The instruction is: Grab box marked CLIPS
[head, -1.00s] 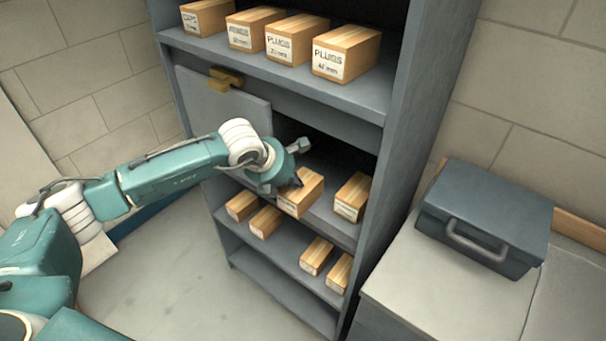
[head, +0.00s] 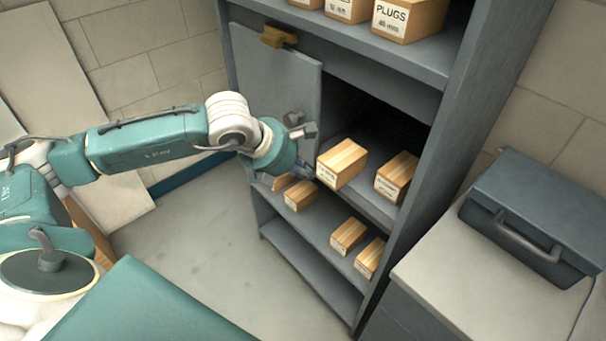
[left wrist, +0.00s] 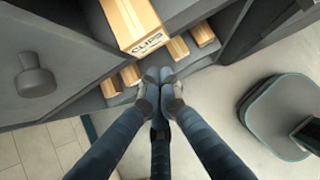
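The wooden box marked CLIPS (left wrist: 135,24) shows at the top of the left wrist view, its label facing my left gripper. In the head view the box (head: 342,162) sits at the front edge of the middle shelf, its label too small to read. My left gripper (left wrist: 161,77) has its fingers drawn together, with nothing between them. In the head view the left gripper (head: 309,168) is just left of the box, in front of the shelf. The box appears apart from the fingers. My right gripper is in neither view.
Another box (head: 397,177) stands to the right on the same shelf. Several boxes (head: 348,236) sit on the shelf below, and PLUGS boxes (head: 408,18) above. An open cabinet door (head: 275,85) stands at the left. A toolbox (head: 533,215) rests on the right counter.

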